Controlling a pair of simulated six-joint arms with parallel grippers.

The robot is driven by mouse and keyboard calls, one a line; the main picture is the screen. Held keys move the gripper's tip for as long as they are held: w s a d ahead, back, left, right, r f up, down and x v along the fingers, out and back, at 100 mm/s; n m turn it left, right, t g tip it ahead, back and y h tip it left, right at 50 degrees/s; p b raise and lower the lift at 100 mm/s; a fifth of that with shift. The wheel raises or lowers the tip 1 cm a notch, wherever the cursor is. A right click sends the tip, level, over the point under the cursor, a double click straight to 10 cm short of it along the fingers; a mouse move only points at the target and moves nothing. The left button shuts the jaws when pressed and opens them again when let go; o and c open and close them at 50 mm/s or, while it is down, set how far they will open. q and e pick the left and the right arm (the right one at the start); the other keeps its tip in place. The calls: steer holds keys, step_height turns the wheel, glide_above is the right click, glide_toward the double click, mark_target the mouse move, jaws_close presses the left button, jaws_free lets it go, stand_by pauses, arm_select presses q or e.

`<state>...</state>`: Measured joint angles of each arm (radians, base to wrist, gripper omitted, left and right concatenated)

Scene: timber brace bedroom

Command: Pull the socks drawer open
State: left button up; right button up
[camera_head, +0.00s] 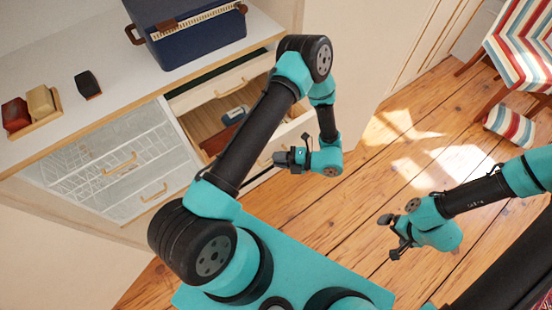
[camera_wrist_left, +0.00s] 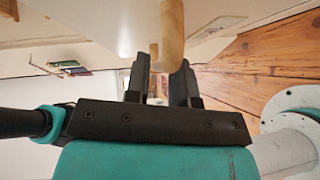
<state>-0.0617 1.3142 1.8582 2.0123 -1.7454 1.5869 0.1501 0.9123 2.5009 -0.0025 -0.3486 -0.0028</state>
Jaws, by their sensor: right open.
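A drawer (camera_head: 206,127) in the white dresser stands partly open in the head view. Inside it lie a pale item (camera_head: 235,114) and a reddish-brown one (camera_head: 216,143). My left gripper (camera_head: 283,158) is at the wooden handle on this drawer's front, and the arm hides part of the drawer. A small label (camera_wrist_left: 218,27) is too small to read. My right gripper (camera_head: 388,233) is open and empty above the floor.
A blue box (camera_head: 190,40), a dark block (camera_head: 87,84) and a tray (camera_head: 40,118) with red and tan blocks stand on the dresser top. A striped chair (camera_head: 518,45) is at right. Wooden floor (camera_head: 370,185) is clear between.

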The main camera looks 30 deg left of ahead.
arm_select(q)
steer(key=shift+s+a+f, duration=0.1)
steer(key=shift+s+a, duration=0.1)
steer(key=shift+a, duration=0.35)
jaws_close()
